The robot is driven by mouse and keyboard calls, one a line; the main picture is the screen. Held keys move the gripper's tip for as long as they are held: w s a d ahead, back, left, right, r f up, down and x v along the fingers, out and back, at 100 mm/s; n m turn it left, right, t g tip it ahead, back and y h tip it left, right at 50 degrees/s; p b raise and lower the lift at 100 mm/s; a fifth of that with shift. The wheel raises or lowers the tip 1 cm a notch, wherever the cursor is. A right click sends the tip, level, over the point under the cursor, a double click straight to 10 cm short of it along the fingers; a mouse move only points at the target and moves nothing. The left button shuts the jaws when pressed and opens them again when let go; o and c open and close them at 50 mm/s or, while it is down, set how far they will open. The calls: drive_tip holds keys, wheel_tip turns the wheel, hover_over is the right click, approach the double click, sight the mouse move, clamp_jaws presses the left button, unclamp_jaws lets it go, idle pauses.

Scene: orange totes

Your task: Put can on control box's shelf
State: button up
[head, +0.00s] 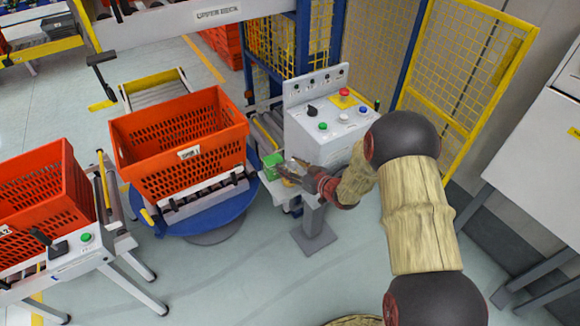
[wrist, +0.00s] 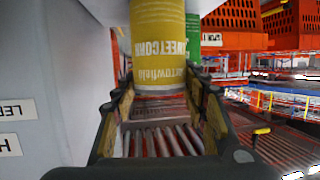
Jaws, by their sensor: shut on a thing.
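A yellow can with "SWEETCORN" lettering (wrist: 158,45) sits between the fingertips of my gripper in the wrist view (wrist: 155,90). My gripper is shut on it. In the head view my gripper (head: 292,172) is low against the left side of the white control box (head: 325,138), and the can is mostly hidden there. A small shelf (head: 284,193) juts out below the gripper at the box's side. A green item (head: 272,161) is just left of the fingertips; green also shows behind the can in the wrist view (wrist: 192,32). I cannot tell whether the can touches the shelf.
An orange tote (head: 182,140) stands on a blue round turntable (head: 210,222) left of the control box. Another orange tote (head: 40,195) is at far left. A yellow mesh fence (head: 465,75) stands behind right. The floor in front is clear.

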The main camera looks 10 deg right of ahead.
drive_tip(key=shift+f, duration=0.15)
drive_tip(key=o, duration=1.5)
drive_tip(key=shift+c, duration=0.2)
